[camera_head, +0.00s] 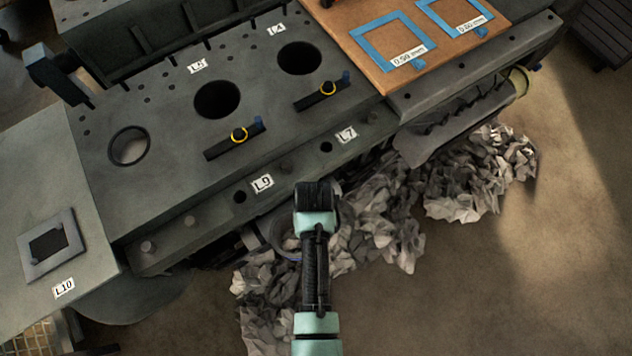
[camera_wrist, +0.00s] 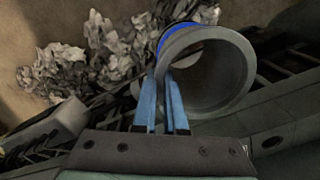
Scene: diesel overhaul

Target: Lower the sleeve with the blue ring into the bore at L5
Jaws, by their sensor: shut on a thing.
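The sleeve (camera_wrist: 240,85) is a grey hollow cylinder with a blue ring (camera_wrist: 172,36) around its far end in the wrist view. My gripper (camera_wrist: 167,88) is shut on the sleeve's near-left wall with its blue fingers. In the head view the sleeve (camera_head: 281,238) is partly hidden behind my arm, beside the front edge of the engine block (camera_head: 165,185) and apart from the bores. The bore by the label that reads L5 (camera_head: 217,99) is a dark, open round hole in the block's top. My fingertips are hidden in the head view.
Another bore (camera_head: 129,146) lies left and one (camera_head: 299,58) right. Black bars with yellow rings (camera_head: 236,138) (camera_head: 321,95) lie on the block in front of the L5 and right bores. Crumpled grey material (camera_head: 380,225) lies below the front edge. A brown board (camera_head: 400,40) sits right.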

